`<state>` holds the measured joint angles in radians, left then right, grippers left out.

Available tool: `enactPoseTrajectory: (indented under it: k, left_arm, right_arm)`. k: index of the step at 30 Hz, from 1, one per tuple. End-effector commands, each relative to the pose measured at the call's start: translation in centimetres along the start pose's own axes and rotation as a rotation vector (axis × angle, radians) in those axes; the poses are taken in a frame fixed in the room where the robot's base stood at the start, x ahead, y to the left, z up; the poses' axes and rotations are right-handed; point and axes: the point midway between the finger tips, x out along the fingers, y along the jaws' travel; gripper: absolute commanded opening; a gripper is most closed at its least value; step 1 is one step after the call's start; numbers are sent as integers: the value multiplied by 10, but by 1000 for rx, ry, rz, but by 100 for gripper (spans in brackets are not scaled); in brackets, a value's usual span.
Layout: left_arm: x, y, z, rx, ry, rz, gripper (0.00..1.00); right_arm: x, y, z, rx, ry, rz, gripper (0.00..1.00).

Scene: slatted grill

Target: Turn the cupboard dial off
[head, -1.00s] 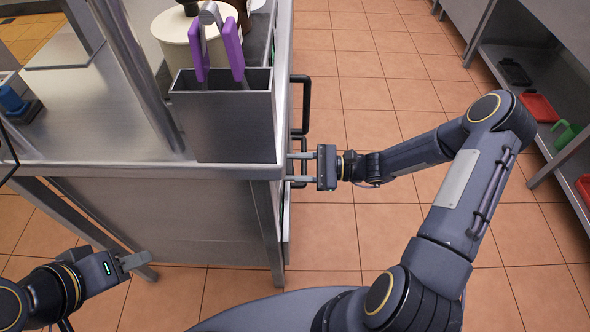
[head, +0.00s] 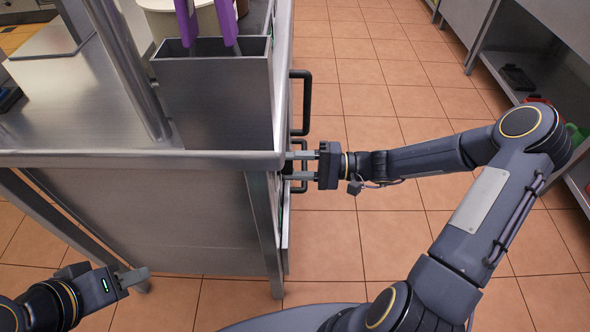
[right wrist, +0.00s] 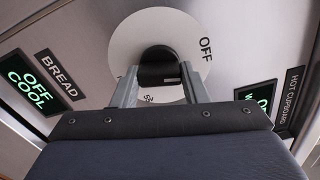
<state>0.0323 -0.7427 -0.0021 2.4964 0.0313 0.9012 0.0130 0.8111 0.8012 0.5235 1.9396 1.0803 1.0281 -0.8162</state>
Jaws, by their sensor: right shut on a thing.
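The dial is a black knob (right wrist: 158,72) on a round white disc (right wrist: 137,38) in the right wrist view. The word OFF is printed on the disc, to the upper right of the knob. My right gripper (right wrist: 160,78) has a finger on each side of the knob and is shut on it. In the head view my right gripper (head: 293,165) reaches the right side of the steel unit, and the dial is hidden there. My left gripper (head: 133,277) is at the lower left, away from the unit's front; its finger gap cannot be made out.
A HOT CUPBOARD label (right wrist: 290,95) and a BREAD label (right wrist: 61,76) flank the dial, with lit green displays beside them. Black handles (head: 305,100) stick out from the unit's side. A steel bin (head: 215,100) stands on the counter. Tiled floor to the right is clear.

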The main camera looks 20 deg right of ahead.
Motion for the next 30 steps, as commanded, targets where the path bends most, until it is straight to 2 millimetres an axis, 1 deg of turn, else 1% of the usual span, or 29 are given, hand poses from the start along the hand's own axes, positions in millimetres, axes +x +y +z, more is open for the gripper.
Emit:
enactPoseTrajectory:
  k: [1,3,12,18,30]
  left_arm:
    - [6,-3,3,0,0,0,36]
    - [9,-4,4,0,0,0,36]
    - [17,-8,9,0,0,0,36]
    - [19,-9,10,0,0,0,36]
    - [19,-9,10,0,0,0,36]
  right_arm:
    - [0,3,-1,-36,0,1,17]
    - [-1,3,-1,-82,0,1,17]
    - [0,2,0,-218,-1,1,17]
    - [0,1,0,-252,-1,1,17]
    - [0,1,0,-259,-1,2,17]
